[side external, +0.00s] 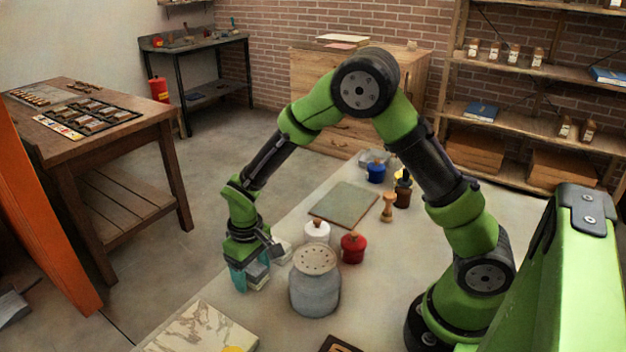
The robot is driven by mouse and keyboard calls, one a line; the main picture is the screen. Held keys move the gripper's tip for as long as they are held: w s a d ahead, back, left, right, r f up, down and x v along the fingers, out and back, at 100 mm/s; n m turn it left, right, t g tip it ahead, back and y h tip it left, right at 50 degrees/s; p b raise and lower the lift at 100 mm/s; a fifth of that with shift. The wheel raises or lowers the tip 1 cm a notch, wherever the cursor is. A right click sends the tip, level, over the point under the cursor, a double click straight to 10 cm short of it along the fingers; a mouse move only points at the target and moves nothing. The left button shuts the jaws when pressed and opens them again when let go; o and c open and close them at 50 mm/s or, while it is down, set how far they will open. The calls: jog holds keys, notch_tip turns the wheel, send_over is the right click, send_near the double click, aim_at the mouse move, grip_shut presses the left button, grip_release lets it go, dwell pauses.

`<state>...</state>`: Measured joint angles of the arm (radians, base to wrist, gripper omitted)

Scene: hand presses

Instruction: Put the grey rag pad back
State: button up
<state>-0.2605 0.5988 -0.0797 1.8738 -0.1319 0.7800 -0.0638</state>
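My gripper (254,277) points down at the left edge of the pale table, left of the grey perforated canister. Teal parts show at its tip, with a small pale grey block (257,271) against them. This block may be the grey rag pad, but it is too small to be sure. I cannot tell whether the fingers are closed on it or only beside it. A light grey item (374,157) lies at the far end of the table behind the blue pot; its kind is unclear.
The grey canister (315,281), white pot (317,231) and red pot (353,247) stand close right of my gripper. A green-grey slab (343,204), wooden stamp (388,207) and blue pot (376,172) stand farther back. A marbled sheet (206,329) lies in front.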

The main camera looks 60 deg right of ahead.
aim_at(252, 268)
jog(key=shift+o, duration=0.3)
jog(key=shift+r, duration=0.1)
notch_tip(252, 268, up, 12)
jog(key=s+d+r+m+t+y, duration=0.1)
jog(key=s+d+r+m+t, duration=0.1)
jog(key=s+r, duration=0.4)
jog(key=s+d+r+m+t+y, duration=0.1)
jog(key=s+r+t, duration=0.4)
jog(key=s, duration=0.6)
jog(key=shift+d+r+m, duration=0.5)
jog(key=shift+d+r, duration=0.05)
jog(key=shift+d, duration=0.3)
jog(key=shift+w, duration=0.1)
